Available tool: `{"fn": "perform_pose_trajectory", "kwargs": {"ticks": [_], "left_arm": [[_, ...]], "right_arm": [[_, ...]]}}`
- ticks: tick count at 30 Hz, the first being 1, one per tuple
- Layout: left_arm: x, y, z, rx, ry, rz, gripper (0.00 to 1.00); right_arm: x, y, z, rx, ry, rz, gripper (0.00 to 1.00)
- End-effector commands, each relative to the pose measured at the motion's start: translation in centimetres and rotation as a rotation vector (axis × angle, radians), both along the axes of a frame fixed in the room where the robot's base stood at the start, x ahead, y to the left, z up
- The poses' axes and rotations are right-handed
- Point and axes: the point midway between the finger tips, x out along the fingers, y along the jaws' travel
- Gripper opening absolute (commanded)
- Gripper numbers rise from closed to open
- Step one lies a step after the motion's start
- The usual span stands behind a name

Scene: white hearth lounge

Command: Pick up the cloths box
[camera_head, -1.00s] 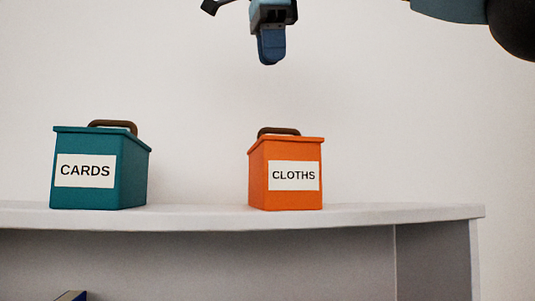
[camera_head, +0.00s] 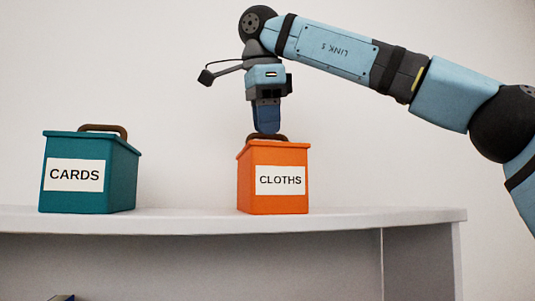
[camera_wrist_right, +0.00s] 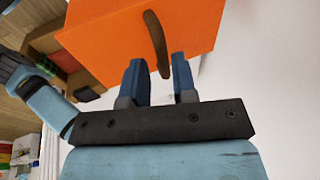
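The orange cloths box (camera_head: 245,185) stands upright on the white shelf top, with a white CLOTHS label on its front and a brown handle (camera_head: 280,137) on its lid. My right gripper (camera_head: 266,131) points straight down from above, with its fingertips at the handle. In the right wrist view the gripper (camera_wrist_right: 160,75) is open. Its two blue fingers are apart, and the brown handle (camera_wrist_right: 157,45) of the orange box (camera_wrist_right: 110,45) lies between them, with gaps visible. My left gripper is not in view.
A teal box (camera_head: 122,180) labelled CARDS, with a brown handle, stands to the left on the same shelf unit (camera_head: 340,219). There is bare shelf between the two boxes and to the right of the cloths box. A plain wall is behind.

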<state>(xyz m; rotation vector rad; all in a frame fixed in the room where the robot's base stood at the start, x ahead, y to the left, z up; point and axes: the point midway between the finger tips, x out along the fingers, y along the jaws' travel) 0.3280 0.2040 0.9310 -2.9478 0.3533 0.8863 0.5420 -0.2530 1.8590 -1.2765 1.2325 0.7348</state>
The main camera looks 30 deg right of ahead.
Motion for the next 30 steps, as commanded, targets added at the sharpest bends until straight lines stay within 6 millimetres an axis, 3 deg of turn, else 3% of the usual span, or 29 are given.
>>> {"fn": "perform_pose_trajectory", "kwargs": {"ticks": [4,11,15,26,30], "left_arm": [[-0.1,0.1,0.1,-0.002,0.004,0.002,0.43],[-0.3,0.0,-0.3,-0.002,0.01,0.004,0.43],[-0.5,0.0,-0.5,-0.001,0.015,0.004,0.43],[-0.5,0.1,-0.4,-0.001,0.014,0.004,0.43],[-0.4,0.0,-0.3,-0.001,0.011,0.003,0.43]], "right_arm": [[0.4,-0.4,-1.4,0.0,0.002,0.001,0.26],[0.4,-0.4,-1.6,0.0,0.0,-0.001,0.26],[0.4,-0.4,-1.6,0.0,0.0,0.0,0.0],[0.5,-0.4,-1.5,0.0,0.001,-0.001,0.0],[0.4,-0.3,-0.6,-0.001,-0.001,-0.002,0.0]]}}
